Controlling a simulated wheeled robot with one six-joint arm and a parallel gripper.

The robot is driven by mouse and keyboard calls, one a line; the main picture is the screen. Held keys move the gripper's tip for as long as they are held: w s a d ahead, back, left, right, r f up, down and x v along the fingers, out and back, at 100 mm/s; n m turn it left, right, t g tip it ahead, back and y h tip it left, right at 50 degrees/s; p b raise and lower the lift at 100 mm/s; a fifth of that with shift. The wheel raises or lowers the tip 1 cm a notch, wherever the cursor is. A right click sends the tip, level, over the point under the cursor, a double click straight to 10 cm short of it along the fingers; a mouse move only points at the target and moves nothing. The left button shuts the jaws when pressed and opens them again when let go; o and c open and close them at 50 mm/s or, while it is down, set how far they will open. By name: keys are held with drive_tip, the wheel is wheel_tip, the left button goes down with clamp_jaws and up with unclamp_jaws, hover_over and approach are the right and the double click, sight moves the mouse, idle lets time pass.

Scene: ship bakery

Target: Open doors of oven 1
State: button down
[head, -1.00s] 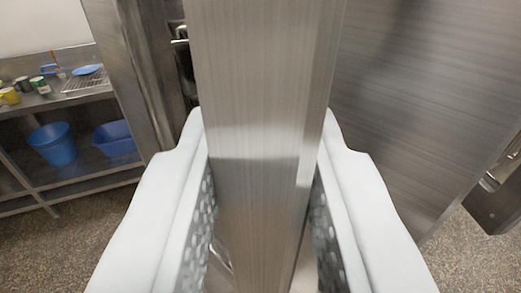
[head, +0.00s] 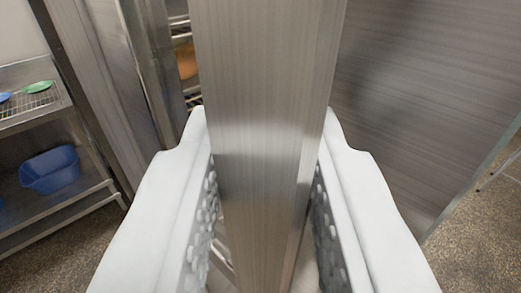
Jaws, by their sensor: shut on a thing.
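My gripper (head: 263,112) has its two white fingers on either side of an upright brushed-steel door edge (head: 268,60), shut on it. The edge runs from the top of the view down between the fingers. A wide steel panel (head: 420,110) fills the right; I cannot tell whether it is the same door's face. At the left, a gap behind the held door shows wire racks and an orange item (head: 186,60) inside what looks like the oven. Another tall steel panel (head: 105,90) stands left of that gap. Any handle is hidden.
A steel shelf unit (head: 70,215) stands at the left, with a blue tub (head: 50,170) on its lower shelf. A wire rack (head: 30,102) and a green dish (head: 39,87) are on top. Speckled floor (head: 470,235) is open at the lower right.

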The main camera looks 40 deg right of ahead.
drive_tip(key=shift+a+h, duration=0.3)
drive_tip(key=c, duration=1.2)
unclamp_jaws()
drive_tip(key=v, duration=1.7)
drive_tip(key=shift+a+r, duration=0.25)
drive_tip(key=shift+r, duration=0.05)
